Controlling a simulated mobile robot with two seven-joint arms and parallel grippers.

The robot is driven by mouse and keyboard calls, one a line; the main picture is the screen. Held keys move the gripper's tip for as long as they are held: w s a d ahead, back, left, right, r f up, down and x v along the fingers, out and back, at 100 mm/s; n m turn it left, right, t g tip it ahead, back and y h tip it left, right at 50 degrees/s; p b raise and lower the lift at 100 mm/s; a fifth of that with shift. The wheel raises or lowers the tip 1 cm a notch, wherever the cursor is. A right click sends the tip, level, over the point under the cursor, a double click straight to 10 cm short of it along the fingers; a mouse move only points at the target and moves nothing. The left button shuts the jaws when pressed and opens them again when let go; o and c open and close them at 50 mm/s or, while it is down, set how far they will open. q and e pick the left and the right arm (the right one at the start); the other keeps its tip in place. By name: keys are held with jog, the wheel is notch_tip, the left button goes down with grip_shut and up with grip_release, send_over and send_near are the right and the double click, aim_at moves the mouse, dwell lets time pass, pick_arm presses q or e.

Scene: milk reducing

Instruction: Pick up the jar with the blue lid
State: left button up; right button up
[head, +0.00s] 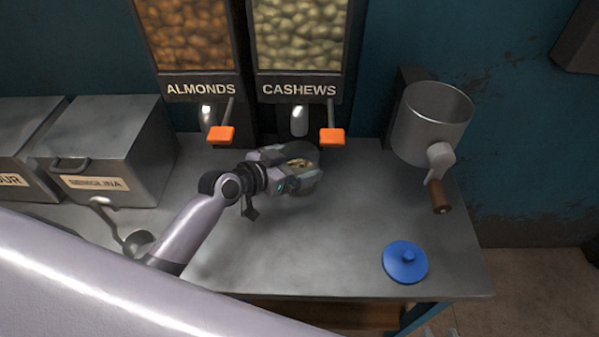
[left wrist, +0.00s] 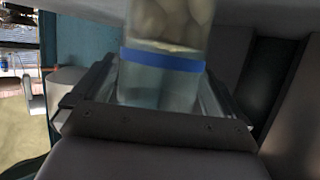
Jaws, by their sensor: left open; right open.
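A clear glass jar (head: 312,181) with some pale nuts in it stands on the metal counter below the cashews dispenser. Its blue lid (head: 405,262) lies apart from it, near the counter's front right. My left gripper (head: 297,167) is open, with its fingers on either side of the jar and partly hiding it. In the left wrist view the jar (left wrist: 160,85) sits between the fingers, with a blue band around it; contact cannot be told. Only what look like the tips of my right gripper (head: 440,332) show at the bottom edge, away from the jar.
Almonds (head: 187,35) and cashews (head: 297,38) dispensers with orange levers hang over the counter (head: 300,250). A metal grinder or pot (head: 430,122) with a wooden handle is at the right. Metal bins (head: 110,150) and a scoop (head: 137,240) are at the left. The front middle is clear.

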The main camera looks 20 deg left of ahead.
pick_arm(q)
jog(key=shift+x, duration=0.8)
jog(key=c, duration=0.9)
jog(key=shift+c, duration=0.5)
jog(key=shift+r, duration=0.15)
